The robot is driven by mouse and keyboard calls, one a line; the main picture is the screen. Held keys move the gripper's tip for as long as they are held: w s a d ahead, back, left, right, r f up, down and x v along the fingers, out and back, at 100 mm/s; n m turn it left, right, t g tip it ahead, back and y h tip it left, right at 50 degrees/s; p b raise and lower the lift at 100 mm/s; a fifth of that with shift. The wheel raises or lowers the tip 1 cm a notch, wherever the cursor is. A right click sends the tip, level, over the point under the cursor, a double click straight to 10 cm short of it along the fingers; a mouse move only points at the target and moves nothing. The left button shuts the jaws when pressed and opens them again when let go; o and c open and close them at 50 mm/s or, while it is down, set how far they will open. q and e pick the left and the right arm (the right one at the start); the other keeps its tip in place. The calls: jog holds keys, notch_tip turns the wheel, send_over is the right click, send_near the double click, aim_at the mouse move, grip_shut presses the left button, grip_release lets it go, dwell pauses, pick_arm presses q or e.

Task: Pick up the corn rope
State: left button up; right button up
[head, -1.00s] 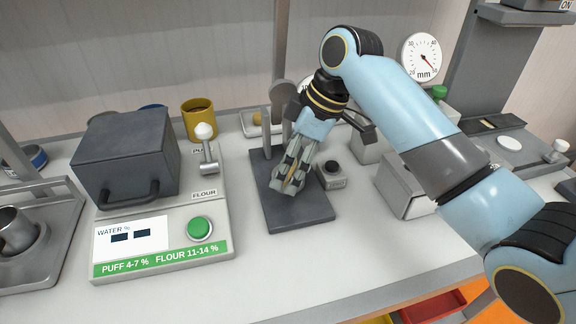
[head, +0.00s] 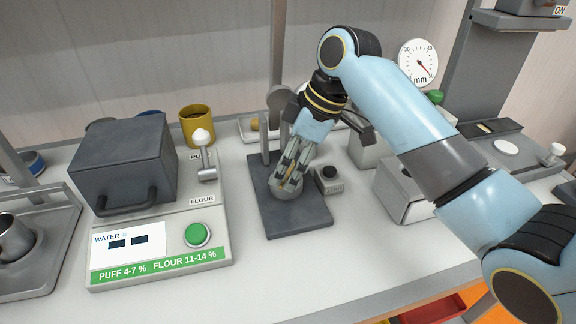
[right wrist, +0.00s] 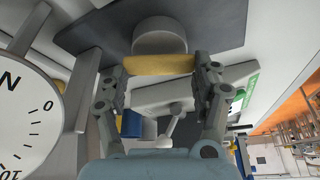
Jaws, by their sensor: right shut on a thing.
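The corn rope (right wrist: 160,64) is a short yellow bar in the right wrist view. It lies crosswise between the fingers of my right gripper (right wrist: 160,75), which is shut on it. In the head view my right gripper (head: 290,178) points down over a dark grey base plate (head: 295,222). Only a tan sliver of the rope shows between its fingers there. A round grey platform (head: 287,192) stands on the plate just below the fingertips. I cannot tell whether the rope still touches it. My left gripper is not in view.
A moisture tester (head: 165,262) with a grey lidded box (head: 124,162) stands to the left. A small block with a dark knob (head: 329,178) is right of the plate. A yellow mug (head: 197,122) and a round gauge (head: 418,63) stand behind. The front counter strip is clear.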

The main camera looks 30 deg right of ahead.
jog(key=v, duration=0.4)
jog(key=shift+w+a, duration=0.15)
jog(key=shift+a, duration=0.1)
jog(key=s+d+r, duration=0.6)
jog(key=s, duration=0.2)
jog(key=shift+s+d+r, duration=0.25)
jog(key=shift+s+r, duration=0.05)
